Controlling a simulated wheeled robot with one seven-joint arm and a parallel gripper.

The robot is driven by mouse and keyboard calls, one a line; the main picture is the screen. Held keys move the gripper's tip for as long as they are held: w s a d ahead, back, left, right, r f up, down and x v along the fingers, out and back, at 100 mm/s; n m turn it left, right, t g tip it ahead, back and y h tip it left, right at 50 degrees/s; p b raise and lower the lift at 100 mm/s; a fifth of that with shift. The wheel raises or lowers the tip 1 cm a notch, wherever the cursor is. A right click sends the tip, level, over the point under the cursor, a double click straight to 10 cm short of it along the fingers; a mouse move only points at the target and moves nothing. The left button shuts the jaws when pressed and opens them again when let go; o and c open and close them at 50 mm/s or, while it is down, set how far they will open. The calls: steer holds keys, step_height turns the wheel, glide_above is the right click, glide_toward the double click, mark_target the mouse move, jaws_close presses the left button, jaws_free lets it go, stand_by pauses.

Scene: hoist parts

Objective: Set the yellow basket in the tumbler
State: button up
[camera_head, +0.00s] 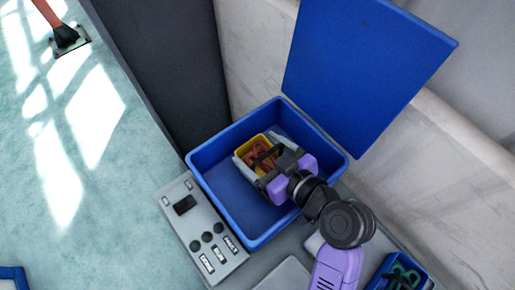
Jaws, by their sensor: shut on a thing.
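The yellow basket (243,149) is small and holds reddish-orange parts. It is in the head view, inside the outline of a large open blue bin with a raised lid (365,70), which looks like the tumbler (205,155). My gripper (259,158) is shut on the basket, with its jaws over the basket's near side. The basket appears low within the bin, but I cannot tell whether it touches the floor. My gripper and wrist hide the basket's right part and some of the bin's right side.
A grey control panel (205,238) with knobs and switches adjoins the bin's lower left. A small blue box (388,285) with dark green parts stands at the lower right. A pale wall (255,50) rises behind. Bare bin floor shows left of the basket.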

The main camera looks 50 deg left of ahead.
steer(key=shift+r, duration=0.15)
steer(key=shift+f, duration=0.4)
steer(key=shift+f+b, duration=0.3)
steer(key=shift+b, duration=0.25)
steer(key=o, duration=2)
steer(key=shift+c, duration=0.2)
